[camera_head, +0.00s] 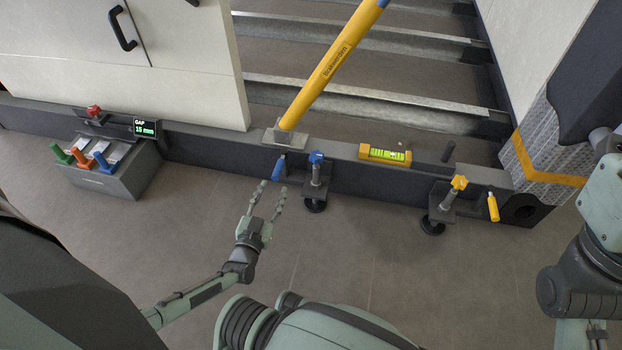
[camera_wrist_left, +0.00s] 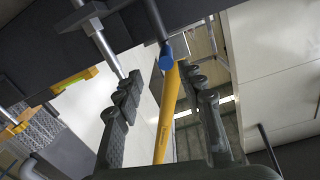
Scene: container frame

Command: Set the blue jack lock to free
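The blue jack lock shows as a short blue handle (camera_head: 278,168) on the dark frame rail, tilted, beside the jack with the blue star knob (camera_head: 316,157). In the left wrist view its round blue end (camera_wrist_left: 166,58) sits between the fingertips, with a dark shaft above it. My left gripper (camera_head: 273,186) is open just below the handle, its fingers pointing up toward it. The fingers (camera_wrist_left: 163,76) hold nothing, and I cannot tell whether they touch the handle. My right arm shows at the right edge; its gripper is out of view.
A yellow-knobbed jack (camera_head: 459,183) with a yellow lock handle (camera_head: 493,207) stands to the right. A spirit level (camera_head: 385,154) and a yellow pole (camera_head: 331,67) are on the rail. A lever box (camera_head: 112,178) and gap display (camera_head: 145,129) are at left. The floor in front is clear.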

